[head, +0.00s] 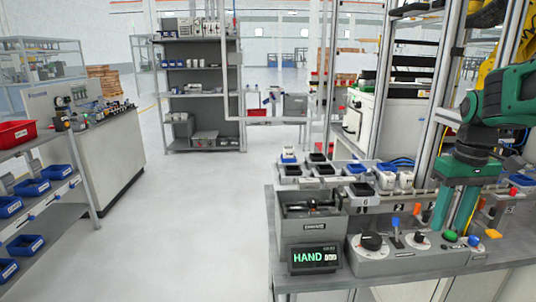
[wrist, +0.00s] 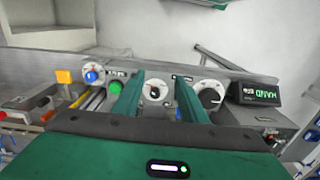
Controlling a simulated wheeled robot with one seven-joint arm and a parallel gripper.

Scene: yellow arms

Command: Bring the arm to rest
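My green gripper (head: 447,226) points down over the right part of the control panel (head: 375,264) on the workbench in the head view. Its two fingers are apart with nothing between them. In the wrist view my gripper (wrist: 160,82) shows both fingers spread. A small black knob on a white dial (wrist: 156,92) appears between the fingers, on the panel beyond them. I cannot tell whether the fingertips touch the panel. The display (head: 314,257) on the panel reads HAND.
A large black knob (head: 371,241), a blue-tipped lever (head: 395,223) and a green button (head: 450,236) stand close around my gripper. A metal frame post (head: 440,95) rises behind. Bins and small parts crowd the bench. The floor (head: 190,220) to the left is clear.

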